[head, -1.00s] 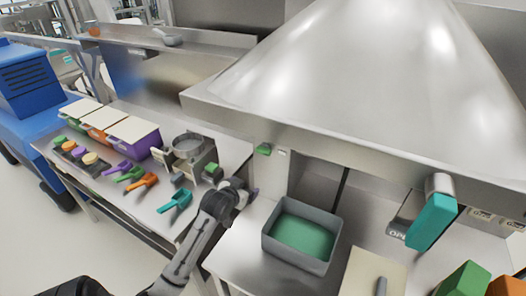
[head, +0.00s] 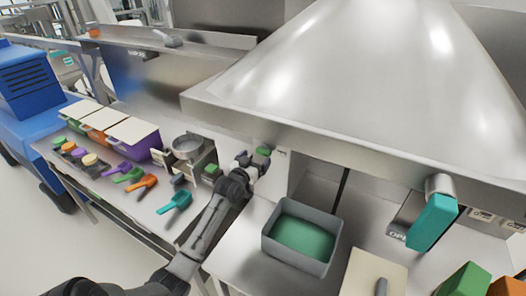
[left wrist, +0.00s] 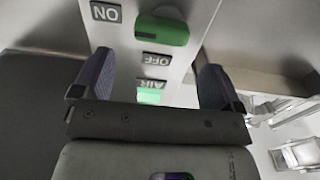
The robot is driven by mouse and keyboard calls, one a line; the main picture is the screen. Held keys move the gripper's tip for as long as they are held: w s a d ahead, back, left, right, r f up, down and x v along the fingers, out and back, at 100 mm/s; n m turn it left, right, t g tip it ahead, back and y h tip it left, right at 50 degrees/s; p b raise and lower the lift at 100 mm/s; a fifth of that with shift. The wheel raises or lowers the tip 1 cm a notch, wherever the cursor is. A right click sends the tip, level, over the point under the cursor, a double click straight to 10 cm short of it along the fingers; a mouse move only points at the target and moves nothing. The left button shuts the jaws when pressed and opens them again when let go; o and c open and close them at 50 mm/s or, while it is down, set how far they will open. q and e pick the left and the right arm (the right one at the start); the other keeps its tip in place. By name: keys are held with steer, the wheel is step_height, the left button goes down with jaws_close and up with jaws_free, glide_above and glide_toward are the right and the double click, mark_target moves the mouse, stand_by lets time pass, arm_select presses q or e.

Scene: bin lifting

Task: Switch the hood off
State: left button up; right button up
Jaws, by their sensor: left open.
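The hood (head: 340,80) is a large steel canopy over the counter. Its green switch (head: 263,151) sits on the panel under the hood's left front edge. In the left wrist view the green switch (left wrist: 162,29) lies beyond the fingertips, with an ON label (left wrist: 106,12) at its upper left and an OFF label (left wrist: 154,60) below it. My left gripper (head: 256,162) is just in front of the switch. Its purple fingers (left wrist: 155,82) are spread and empty, apart from the switch in that view. My right gripper is not in view.
A grey bin with a green inside (head: 264,238) stands on the counter right of my left arm. Scoops, a pot (head: 187,147) and lidded tubs (head: 135,130) are on the left table. A teal box-like part (head: 433,222) hangs at the hood's right.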

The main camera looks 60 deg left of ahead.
mark_target(263, 150)
arm_select(q)
steer(key=shift+x, duration=3.05)
steer(key=c, duration=0.9)
